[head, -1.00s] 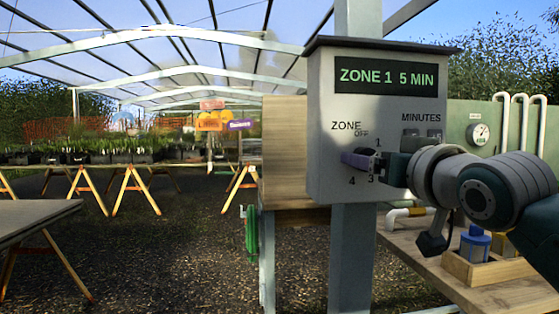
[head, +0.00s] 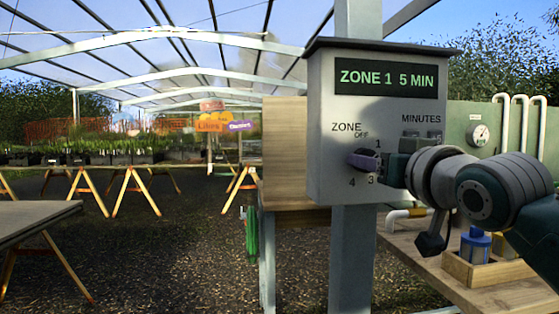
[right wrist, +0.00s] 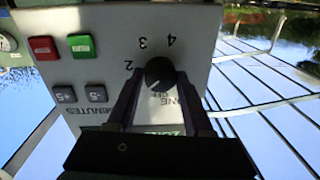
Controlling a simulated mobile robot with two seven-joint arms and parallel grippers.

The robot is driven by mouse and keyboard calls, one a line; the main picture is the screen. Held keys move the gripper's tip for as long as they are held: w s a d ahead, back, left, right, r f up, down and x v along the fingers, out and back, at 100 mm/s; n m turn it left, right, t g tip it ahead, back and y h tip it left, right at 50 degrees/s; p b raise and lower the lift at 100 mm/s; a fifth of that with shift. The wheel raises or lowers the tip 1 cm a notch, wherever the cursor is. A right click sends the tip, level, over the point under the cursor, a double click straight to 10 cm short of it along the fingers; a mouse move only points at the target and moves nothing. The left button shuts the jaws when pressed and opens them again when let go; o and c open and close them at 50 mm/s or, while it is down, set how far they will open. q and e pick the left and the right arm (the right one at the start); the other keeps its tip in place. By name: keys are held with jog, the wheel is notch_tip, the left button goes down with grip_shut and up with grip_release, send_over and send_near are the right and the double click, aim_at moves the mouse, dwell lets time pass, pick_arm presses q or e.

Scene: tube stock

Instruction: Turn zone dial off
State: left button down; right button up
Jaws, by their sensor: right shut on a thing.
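The grey control box (head: 322,100) hangs on a post, its display (head: 387,78) reading "ZONE 1 5 MIN". The zone dial, a round black knob (right wrist: 159,74), shows in the right wrist view among the marks OFF, 1, 2, 3 and 4, partly covered. My right gripper (head: 364,159) is at the dial, its fingers shut on the knob from both sides; in the right wrist view the fingers (right wrist: 160,82) flank it. In the head view the gripper mostly hides the dial. The pointer's exact direction is hard to tell. My left gripper is not in view.
The minutes buttons (right wrist: 81,94) and a red (right wrist: 43,48) and a green button (right wrist: 81,45) are on the same panel. A bench (head: 500,292) with a wooden tray (head: 488,270) of filters stands at right. Open gravel floor (head: 190,250) lies left of the post.

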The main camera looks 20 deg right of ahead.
grip_shut()
jog(key=shift+n+p, duration=3.9)
jog(key=shift+n, duration=1)
jog(key=o, duration=1.2)
grip_release()
jog(key=shift+o, duration=0.2)
